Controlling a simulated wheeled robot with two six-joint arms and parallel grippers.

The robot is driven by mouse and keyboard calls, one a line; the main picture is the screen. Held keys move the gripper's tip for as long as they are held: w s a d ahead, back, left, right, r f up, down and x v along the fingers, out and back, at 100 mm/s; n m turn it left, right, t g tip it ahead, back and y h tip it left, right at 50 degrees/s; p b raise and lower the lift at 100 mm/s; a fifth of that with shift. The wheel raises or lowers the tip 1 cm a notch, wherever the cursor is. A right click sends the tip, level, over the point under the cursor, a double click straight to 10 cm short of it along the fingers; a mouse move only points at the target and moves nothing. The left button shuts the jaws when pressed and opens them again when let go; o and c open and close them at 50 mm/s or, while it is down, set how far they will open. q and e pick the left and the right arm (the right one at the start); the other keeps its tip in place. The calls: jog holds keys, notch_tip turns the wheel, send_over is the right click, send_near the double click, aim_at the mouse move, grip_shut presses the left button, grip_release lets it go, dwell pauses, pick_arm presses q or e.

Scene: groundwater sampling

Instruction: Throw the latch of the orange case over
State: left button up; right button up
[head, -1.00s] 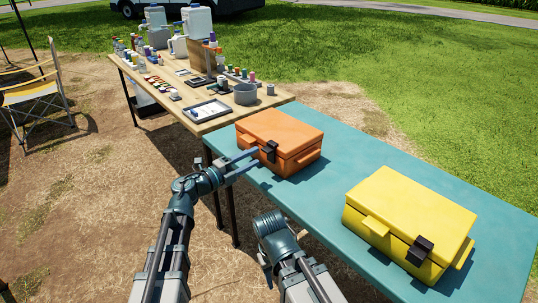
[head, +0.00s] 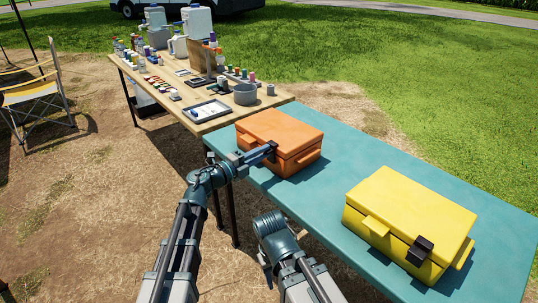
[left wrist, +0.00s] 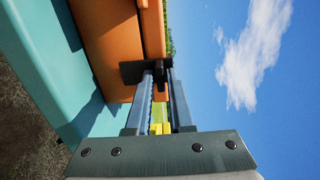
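The orange case (head: 283,133) stands closed on the teal table, with its black latch (head: 271,152) on the front side. It also fills the upper left of the left wrist view (left wrist: 112,45). My left gripper (head: 268,152) is at the latch, its two fingers close together. In the left wrist view the fingertips (left wrist: 159,80) stand on either side of the black latch (left wrist: 132,71) tab and appear shut on it. My right arm's wrist (head: 274,232) is low in the middle of the head view, away from the cases; its fingers cannot be made out.
A yellow case (head: 412,215) with a black latch stands closed at the right of the teal table (head: 335,190). A wooden table (head: 225,117) with bottles, a tray and a grey pot adjoins at the back left. Bare teal surface lies between the cases.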

pick_arm(q)
grip_shut()
jog(key=f+b, duration=0.1)
jog(key=b, duration=0.1)
jog(key=s+a+f+t+h+b, duration=0.1)
jog(key=b, duration=0.2)
jog(key=shift+f+b, duration=0.25)
jog(key=shift+b, duration=0.05)
jog(key=shift+a+f+h+b, duration=0.1)
jog(key=shift+f+h+b, duration=0.15)
jog(key=shift+b, duration=0.35)
jog(key=shift+r, duration=0.2)
